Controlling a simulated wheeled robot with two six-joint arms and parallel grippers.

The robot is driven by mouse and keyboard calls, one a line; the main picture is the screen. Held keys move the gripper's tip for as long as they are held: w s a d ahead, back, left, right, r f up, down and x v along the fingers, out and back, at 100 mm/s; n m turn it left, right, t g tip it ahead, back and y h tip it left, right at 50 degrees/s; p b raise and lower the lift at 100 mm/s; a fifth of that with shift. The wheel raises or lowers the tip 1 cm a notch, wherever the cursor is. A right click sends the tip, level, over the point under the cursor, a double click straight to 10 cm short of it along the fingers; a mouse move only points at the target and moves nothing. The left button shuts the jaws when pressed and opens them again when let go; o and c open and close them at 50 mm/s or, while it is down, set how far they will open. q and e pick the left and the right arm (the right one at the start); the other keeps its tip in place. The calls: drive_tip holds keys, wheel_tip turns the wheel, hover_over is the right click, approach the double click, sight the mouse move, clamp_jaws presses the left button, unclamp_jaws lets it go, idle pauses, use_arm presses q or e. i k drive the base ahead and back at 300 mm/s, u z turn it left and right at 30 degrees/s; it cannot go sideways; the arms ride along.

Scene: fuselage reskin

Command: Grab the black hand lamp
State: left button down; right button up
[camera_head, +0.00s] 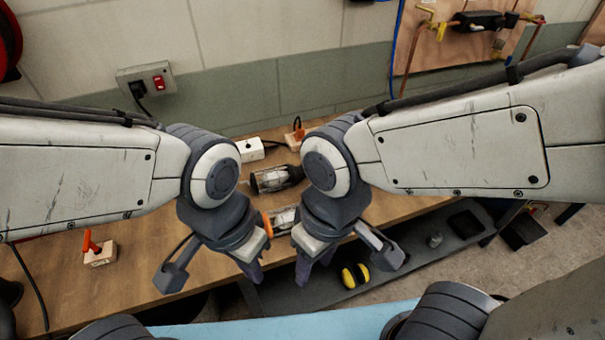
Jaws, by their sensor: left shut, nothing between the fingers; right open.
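The black hand lamp (274,179) lies on the wooden workbench (150,232), between my two wrists in the picture. Its caged clear end points left and its dark handle points right, partly covered by my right wrist. My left gripper (254,272) points down near the bench's front edge, shut and empty, apart from the lamp. My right gripper (303,274) points down close beside it, open and empty. A second clear, lamp-like object with an orange end (268,224) lies nearer to me, partly hidden by my grippers.
A white box (249,150) and a wooden block with an orange piece (295,139) stand behind the lamp. Another such block (99,252) sits at the left. Yellow-and-black earmuffs (354,276) lie on the lower shelf. The tiled wall (270,45) bounds the bench behind.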

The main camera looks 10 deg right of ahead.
sight(275, 179)
drive_tip(key=u, duration=0.45)
drive_tip(key=k, duration=0.6)
drive_tip(key=u, duration=1.05)
drive_tip(key=i, duration=1)
drive_tip(key=z, duration=0.75)
drive_tip(key=i, duration=0.3)
drive_tip(key=z, duration=0.4)
